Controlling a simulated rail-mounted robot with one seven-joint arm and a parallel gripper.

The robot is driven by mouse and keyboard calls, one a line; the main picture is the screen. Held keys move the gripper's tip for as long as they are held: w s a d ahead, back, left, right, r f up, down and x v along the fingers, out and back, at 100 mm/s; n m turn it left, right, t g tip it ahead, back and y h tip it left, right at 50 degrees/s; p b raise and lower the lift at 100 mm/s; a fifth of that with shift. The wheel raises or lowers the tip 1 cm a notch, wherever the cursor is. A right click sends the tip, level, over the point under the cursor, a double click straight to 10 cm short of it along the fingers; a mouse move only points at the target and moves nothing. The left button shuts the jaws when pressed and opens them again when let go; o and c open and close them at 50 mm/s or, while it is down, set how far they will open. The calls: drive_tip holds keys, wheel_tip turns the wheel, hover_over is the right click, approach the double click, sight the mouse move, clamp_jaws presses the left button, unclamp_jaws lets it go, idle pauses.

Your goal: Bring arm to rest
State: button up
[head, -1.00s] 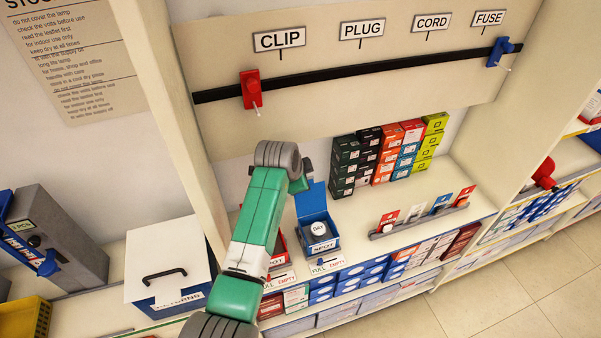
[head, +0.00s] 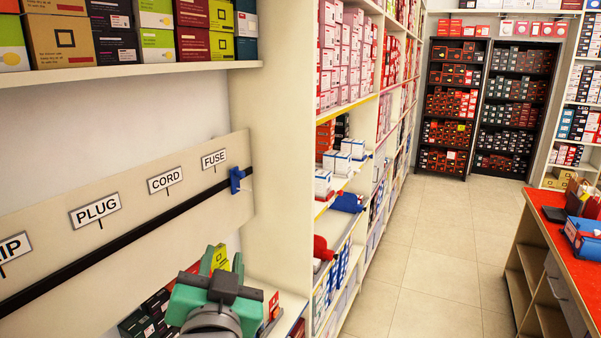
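Part of my arm (head: 215,297), green with dark grey and light grey parts, rises at the bottom of the head view. It stands in front of the shelf below the label board.
The tiled aisle (head: 425,260) is clear. A red-topped counter (head: 565,248) is at right.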

drive_tip(key=s+d+r+n+t+h, duration=0.1)
drive_tip(key=s+d+r+t+h, duration=0.15)
drive_tip(key=s+d+r, duration=0.55)
drive_tip(key=s+d+r+n+t+h, duration=0.15)
drive_tip(key=s+d+r+t, duration=0.35)
drive_tip(key=s, duration=0.6)
wheel_tip(320, 180, up, 24)
drive_tip(key=s+y+p, duration=0.1)
drive_tip(key=p, duration=2.1)
drive_tip(key=shift+a+g, duration=0.2)
drive_tip(key=shift+g, duration=0.25)
